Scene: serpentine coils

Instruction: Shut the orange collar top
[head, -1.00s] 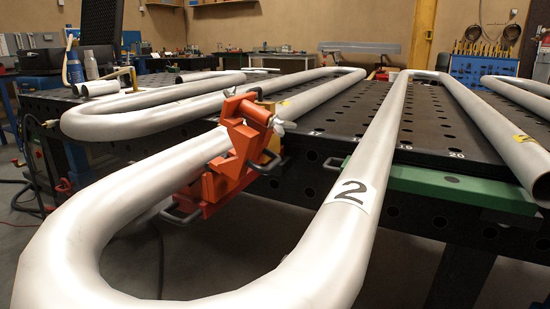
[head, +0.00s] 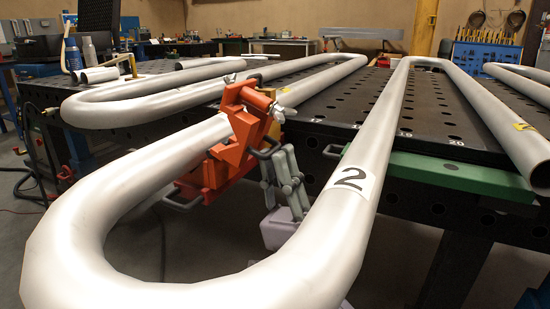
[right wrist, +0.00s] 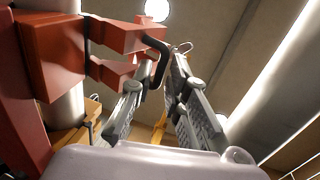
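The orange collar (head: 225,160) sits at the bend-side pipe (head: 150,165) at the table's front edge. Its top (head: 247,100) stands up tilted, with a pale wing-shaped screw at its right end. A dark bent handle (head: 268,151) sticks out on its right side. My right gripper (head: 278,156) points up from below, between the collar and the pipe marked 2. In the right wrist view its two fingers (right wrist: 160,75) are apart, with the dark handle (right wrist: 158,60) at their tips; contact is unclear. The collar's red-orange parts (right wrist: 65,55) fill the left there. My left gripper is not in view.
The pipe marked 2 (head: 350,178) runs close to the right of my right gripper. The black perforated table (head: 430,125) with a green bar (head: 450,172) lies behind. A pipe bend (head: 190,290) crosses in front, leaving a narrow gap.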

